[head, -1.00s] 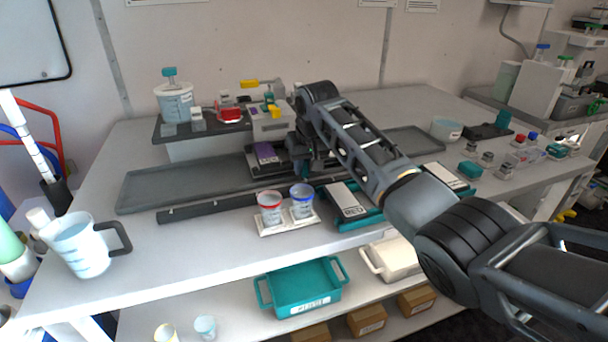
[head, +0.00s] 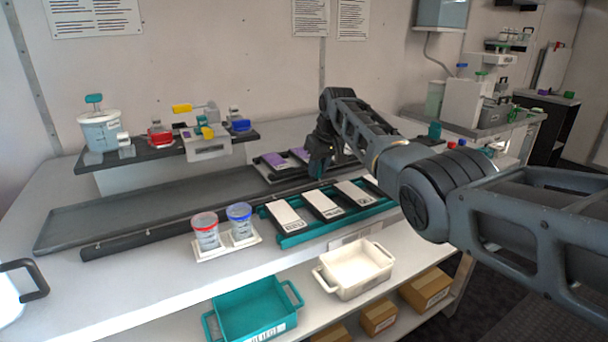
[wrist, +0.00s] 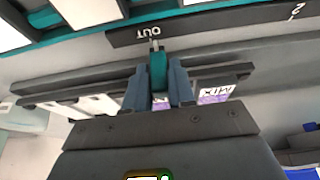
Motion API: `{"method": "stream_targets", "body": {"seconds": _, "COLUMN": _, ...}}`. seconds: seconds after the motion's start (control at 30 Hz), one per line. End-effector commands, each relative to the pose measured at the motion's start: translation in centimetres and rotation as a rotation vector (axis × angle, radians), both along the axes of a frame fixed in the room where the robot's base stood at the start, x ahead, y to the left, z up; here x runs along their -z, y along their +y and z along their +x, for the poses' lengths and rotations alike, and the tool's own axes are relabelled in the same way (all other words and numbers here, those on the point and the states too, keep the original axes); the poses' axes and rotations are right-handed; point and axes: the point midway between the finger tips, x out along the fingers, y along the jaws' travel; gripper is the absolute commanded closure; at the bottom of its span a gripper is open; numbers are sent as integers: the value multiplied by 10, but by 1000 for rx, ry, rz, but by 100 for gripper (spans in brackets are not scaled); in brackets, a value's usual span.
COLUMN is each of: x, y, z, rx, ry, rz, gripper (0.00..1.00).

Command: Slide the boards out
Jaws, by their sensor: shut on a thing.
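My gripper (head: 318,160) is low over the bench, at the right of two purple-marked boards (head: 273,160) in a dark tray. In the wrist view my gripper (wrist: 158,85) is shut on a small teal grip (wrist: 157,68). This grip is beside a dark strip marked OUT (wrist: 150,34); whether they are joined is unclear. Purple-marked boards (wrist: 214,94) also show in the wrist view, behind the fingers. Several white boards (head: 323,205) lie side by side on a teal rack (head: 296,238) at the front. My arm hides part of the tray and rack.
Two lidded cups (head: 222,230) stand on a white base left of the rack. A long grey tray (head: 120,215) lies at the left. Teal (head: 255,307) and white bins (head: 355,270) are below the bench.

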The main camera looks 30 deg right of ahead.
Motion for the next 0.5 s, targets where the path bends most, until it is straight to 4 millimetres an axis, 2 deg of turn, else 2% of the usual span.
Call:
{"method": "stream_targets", "body": {"seconds": 0.13, "x": 0, "y": -8, "z": 0, "rx": 1, "ry": -2, "rz": 0, "gripper": 100}}
{"method": "stream_targets", "body": {"seconds": 0.5, "x": -1, "y": -12, "z": 0, "rx": 3, "ry": -3, "rz": -3, "gripper": 100}}
